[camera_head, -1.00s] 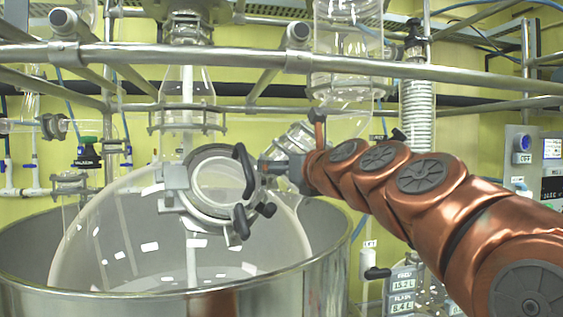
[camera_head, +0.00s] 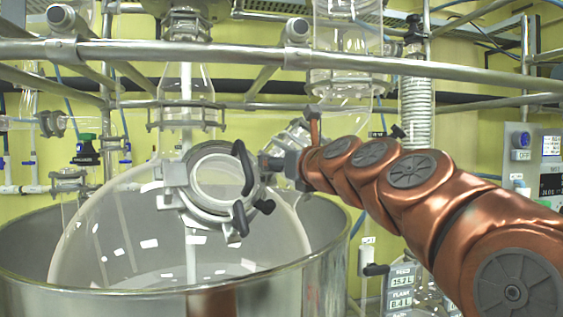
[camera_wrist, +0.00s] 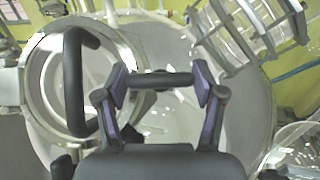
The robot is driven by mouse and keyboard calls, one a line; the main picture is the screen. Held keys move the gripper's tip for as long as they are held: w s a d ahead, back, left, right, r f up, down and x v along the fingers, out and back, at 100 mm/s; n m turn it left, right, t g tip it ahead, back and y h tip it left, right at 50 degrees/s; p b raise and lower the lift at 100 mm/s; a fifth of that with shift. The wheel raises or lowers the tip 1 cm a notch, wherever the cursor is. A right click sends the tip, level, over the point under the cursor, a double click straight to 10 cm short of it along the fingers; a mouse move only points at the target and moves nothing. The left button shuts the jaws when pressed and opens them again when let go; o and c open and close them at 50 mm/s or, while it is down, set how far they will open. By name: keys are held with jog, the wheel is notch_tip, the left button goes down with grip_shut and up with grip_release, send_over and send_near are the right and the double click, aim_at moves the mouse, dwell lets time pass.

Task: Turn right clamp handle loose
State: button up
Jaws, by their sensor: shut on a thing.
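The glass reactor vessel (camera_head: 130,225) has a round metal-rimmed port (camera_head: 216,186) facing me. A curved black handle (camera_head: 242,170) crosses the port's right side and also shows in the wrist view (camera_wrist: 72,85). My gripper (camera_head: 268,163) is at the right of the port. In the wrist view, my gripper (camera_wrist: 162,82) has its purple-padded fingers at the two ends of a short black bar, the clamp handle (camera_wrist: 162,79), and is shut on it. The bar lies level across the picture. In the head view my gripper mostly hides this handle.
A steel tub (camera_head: 300,275) surrounds the vessel's lower part. Metal rails (camera_head: 400,70) run across above my arm. A tilted glass neck with a clamp (camera_head: 303,133) stands close behind my gripper. Display panels (camera_head: 402,290) are at the lower right.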

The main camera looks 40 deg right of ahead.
jog(key=shift+n+y, duration=0.3)
jog(key=shift+y, duration=0.1)
jog(key=shift+c, duration=0.2)
jog(key=n+y, duration=0.2)
jog(key=n, duration=0.1)
jog(key=n+y, duration=0.2)
jog(key=n, duration=0.1)
jog(key=shift+d+r+p, duration=0.1)
jog(key=shift+d+p, duration=0.05)
jog(key=shift+p, duration=0.25)
jog(key=n+g+y+p, duration=0.1)
jog(key=n, duration=0.2)
jog(key=n+g+y+p, duration=0.1)
jog(key=n+y, duration=0.1)
jog(key=n, duration=0.1)
jog(key=shift+w+r+g, duration=0.1)
jog(key=shift+g, duration=0.2)
jog(key=n+g+y+p, duration=0.2)
jog(key=n+g+p, duration=0.1)
jog(key=n+p, duration=0.1)
jog(key=shift+n, duration=0.9)
jog(key=shift+n+g+y+p, duration=0.3)
jog(key=shift+n+g+p, duration=0.8)
jog(key=shift+n, duration=0.1)
jog(key=shift+f+n+g+p, duration=0.2)
jog(key=shift+n+g+p, duration=0.1)
jog(key=shift+n+g, duration=0.3)
jog(key=shift+n, duration=0.4)
jog(key=o, duration=1.1)
